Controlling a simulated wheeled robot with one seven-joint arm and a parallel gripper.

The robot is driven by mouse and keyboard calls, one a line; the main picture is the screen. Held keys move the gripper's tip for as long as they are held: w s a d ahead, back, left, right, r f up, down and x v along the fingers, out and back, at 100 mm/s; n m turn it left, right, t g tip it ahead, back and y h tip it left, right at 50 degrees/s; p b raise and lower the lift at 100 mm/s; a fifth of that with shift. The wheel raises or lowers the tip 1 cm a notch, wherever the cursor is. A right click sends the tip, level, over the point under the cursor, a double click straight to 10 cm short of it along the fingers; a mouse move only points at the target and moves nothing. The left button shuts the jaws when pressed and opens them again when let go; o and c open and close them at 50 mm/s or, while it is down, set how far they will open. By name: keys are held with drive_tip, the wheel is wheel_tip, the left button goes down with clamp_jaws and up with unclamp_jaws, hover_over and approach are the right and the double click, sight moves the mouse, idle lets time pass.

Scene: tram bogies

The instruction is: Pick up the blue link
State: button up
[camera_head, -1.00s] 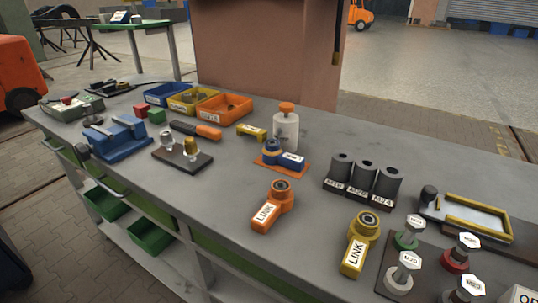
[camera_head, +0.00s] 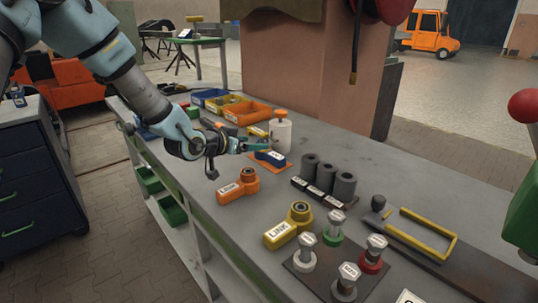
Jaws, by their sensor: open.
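The blue link (camera_head: 269,157) lies on a small orange mat (camera_head: 287,167) on the grey workbench, in front of the white bottle (camera_head: 281,133). Its white label faces up; its ring end is partly hidden by my gripper. My gripper (camera_head: 263,146) reaches in from the left, its teal fingers over the ring end of the blue link. It is open. I cannot tell whether the fingers touch the link. An orange link (camera_head: 239,186) lies nearer and to the left, and a yellow link (camera_head: 291,225) nearer still.
Three dark grey cylinders (camera_head: 326,178) stand to the right of the link. Several bolts stand on a dark plate (camera_head: 322,283) at the front. A yellow frame (camera_head: 425,233) is at right. Orange (camera_head: 247,115), yellow and blue bins are behind, left of the bottle.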

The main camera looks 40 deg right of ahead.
drive_tip(key=shift+w+f+p+x, duration=0.15)
drive_tip(key=shift+p+x, duration=0.7)
drive_tip(key=shift+x, duration=1.05)
drive_tip(key=shift+w+f+p+x, duration=0.1)
drive_tip(key=shift+w+p+x, duration=0.15)
drive_tip(key=shift+p+x, duration=1.1)
drive_tip(key=shift+d+f+b, duration=0.15)
drive_tip(key=shift+d+b, duration=0.2)
drive_tip(key=shift+b, duration=0.25)
clamp_jaws()
drive_tip(key=shift+a, duration=0.1)
